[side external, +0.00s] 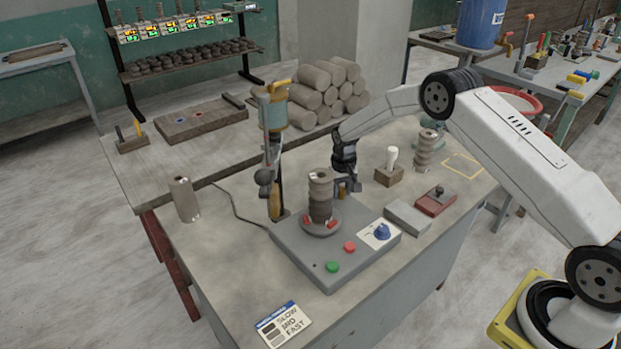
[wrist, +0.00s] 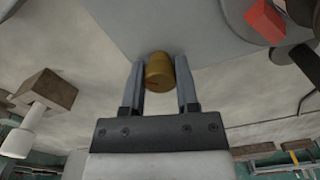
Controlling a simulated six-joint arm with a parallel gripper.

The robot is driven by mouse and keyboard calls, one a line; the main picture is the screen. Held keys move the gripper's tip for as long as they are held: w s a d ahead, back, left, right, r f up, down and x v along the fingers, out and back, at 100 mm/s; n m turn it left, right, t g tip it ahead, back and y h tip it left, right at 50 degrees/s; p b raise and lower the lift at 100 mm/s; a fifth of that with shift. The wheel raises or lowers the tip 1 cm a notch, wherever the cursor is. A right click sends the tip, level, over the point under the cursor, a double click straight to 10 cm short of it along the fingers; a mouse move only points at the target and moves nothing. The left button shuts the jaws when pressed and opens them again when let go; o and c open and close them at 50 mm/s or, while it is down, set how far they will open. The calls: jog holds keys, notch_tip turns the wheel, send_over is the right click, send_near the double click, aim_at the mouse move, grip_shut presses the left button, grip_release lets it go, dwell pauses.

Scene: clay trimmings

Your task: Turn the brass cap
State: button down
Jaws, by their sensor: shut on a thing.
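The brass cap (wrist: 159,72) is a short golden cylinder at the edge of a grey surface in the wrist view. My gripper (wrist: 160,80) is shut on it, with one finger on either side of it. In the side external view my gripper (side external: 347,188) is low at the back of the grey machine (side external: 300,262), just right of the ribbed clay piece (side external: 320,186). The cap is small and partly covered by the fingers there. I cannot tell how far it is turned.
The clay piece stands on a round plate with red clamps, close to my gripper. The machine bears a blue knob (side external: 382,231), a green button (side external: 333,266) and a red button (side external: 349,247). A white-handled tool in a wooden block (side external: 389,175) stands to the right.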

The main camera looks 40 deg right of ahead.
aim_at(342, 189)
jog(key=shift+m, duration=0.6)
jog(key=shift+c, duration=1.8)
grip_release()
jog(key=shift+r, duration=0.1)
jog(key=shift+r, duration=3.85)
